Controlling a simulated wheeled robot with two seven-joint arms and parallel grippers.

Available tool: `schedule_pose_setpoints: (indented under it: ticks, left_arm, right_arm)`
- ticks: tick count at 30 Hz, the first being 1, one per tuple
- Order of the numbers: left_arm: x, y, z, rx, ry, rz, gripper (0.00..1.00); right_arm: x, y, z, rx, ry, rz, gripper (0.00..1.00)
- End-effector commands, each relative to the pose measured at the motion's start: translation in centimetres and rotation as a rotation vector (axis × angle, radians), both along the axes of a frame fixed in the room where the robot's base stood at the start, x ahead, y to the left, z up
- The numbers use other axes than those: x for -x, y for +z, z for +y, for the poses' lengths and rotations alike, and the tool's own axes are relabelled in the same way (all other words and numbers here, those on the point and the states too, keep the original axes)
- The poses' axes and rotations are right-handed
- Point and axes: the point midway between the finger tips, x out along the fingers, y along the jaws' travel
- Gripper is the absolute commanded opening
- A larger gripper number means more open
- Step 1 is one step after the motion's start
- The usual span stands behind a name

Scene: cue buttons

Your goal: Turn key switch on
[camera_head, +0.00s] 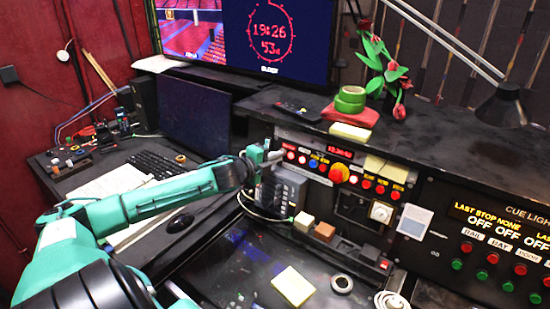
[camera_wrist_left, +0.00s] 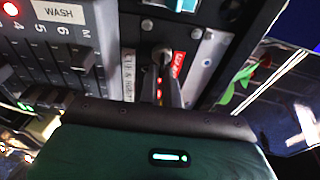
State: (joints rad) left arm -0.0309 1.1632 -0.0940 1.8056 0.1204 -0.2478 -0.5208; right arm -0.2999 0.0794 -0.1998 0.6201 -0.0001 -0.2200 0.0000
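My left gripper (camera_head: 273,157) is at the left end of the black control panel, its fingers pointing at the panel face. In the left wrist view, the two grey fingers (camera_wrist_left: 167,77) are close together with a narrow gap. Their tips are at a small grey key switch (camera_wrist_left: 163,53) between red labels and seem closed on it. The fingers cover much of the key, so its turn angle cannot be read. In the head view the gripper hides the key switch. My right gripper is not in view.
The panel carries a large orange-red button (camera_head: 339,173) and several small buttons. Green tape (camera_head: 350,99) and a red flower (camera_head: 392,66) are on the shelf above. A keyboard (camera_head: 157,165) lies left.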

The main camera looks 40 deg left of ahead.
Motion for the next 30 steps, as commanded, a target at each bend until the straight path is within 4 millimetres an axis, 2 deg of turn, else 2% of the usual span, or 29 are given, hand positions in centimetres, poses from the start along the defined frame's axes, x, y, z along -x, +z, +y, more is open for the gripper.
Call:
schedule_pose_setpoints:
  ticks: [5,6,8,9,20,30]
  left_arm:
    - [0.0,-0.2,-0.1,0.000,-0.001,0.003,0.00]
    - [0.0,-0.2,-0.1,0.000,-0.001,0.003,0.13]
    - [0.0,-0.2,-0.1,0.001,-0.001,0.003,0.25]
    - [0.0,-0.2,-0.1,0.001,-0.001,0.003,0.27]
    - [0.2,-0.1,0.0,0.001,-0.001,0.002,0.27]
    - [2.3,0.0,0.1,0.001,0.000,0.004,0.27]
  right_arm:
    - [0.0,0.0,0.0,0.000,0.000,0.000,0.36]
    - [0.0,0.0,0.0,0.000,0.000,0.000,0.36]
    - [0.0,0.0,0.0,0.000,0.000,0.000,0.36]
    - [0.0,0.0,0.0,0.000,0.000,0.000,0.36]
    - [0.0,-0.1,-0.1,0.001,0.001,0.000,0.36]
    - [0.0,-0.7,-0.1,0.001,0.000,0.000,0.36]
